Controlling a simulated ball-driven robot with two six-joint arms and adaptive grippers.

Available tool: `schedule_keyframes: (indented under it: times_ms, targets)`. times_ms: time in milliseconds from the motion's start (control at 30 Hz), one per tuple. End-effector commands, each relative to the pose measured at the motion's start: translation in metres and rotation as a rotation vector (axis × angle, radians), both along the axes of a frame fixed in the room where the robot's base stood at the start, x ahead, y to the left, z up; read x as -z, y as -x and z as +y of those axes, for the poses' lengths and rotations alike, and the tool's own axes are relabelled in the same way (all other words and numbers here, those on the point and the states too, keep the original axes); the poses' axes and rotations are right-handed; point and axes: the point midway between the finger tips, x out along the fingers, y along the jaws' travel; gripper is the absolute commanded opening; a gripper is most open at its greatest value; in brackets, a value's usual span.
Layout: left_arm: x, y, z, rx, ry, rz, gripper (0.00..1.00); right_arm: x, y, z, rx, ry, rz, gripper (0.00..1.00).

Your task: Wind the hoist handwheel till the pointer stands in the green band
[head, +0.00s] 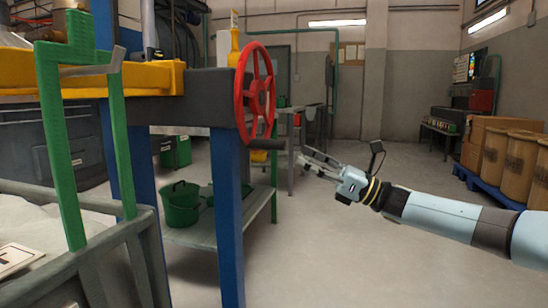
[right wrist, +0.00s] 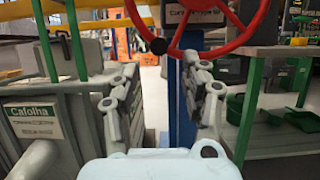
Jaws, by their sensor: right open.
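The red handwheel (head: 257,93) is mounted upright at the end of a dark beam on a blue post. A dark grip (head: 265,144) sticks out from its lower rim. In the right wrist view, the lower part of the handwheel (right wrist: 215,50) and the round black end of the grip (right wrist: 158,46) show just ahead of the fingers. My right gripper (head: 306,162) is open and empty, to the right of and slightly below the grip, apart from it. It also shows in the right wrist view (right wrist: 159,62). My left gripper is not in view. I cannot make out a pointer or green band.
A green hanger frame (head: 72,150) and a grey bin (head: 100,243) stand at the left. The blue post (head: 228,215) stands below the wheel. Barrels (head: 525,165) stand far right. The floor in the middle is clear.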

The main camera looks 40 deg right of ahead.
Motion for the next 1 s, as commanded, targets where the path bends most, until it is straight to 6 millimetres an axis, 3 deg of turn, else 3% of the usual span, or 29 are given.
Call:
schedule_keyframes:
  times_ms: [400, 800, 1000]
  targets:
    - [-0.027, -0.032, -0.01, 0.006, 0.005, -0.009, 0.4, -0.027, -0.054, 0.042, 0.001, -0.004, 0.001, 0.46]
    - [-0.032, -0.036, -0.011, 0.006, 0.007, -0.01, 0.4, -0.032, -0.061, 0.047, 0.001, -0.004, 0.003, 0.46]
    - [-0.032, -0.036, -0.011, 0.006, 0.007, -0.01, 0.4, -0.031, -0.061, 0.047, 0.002, -0.004, 0.003, 0.21]
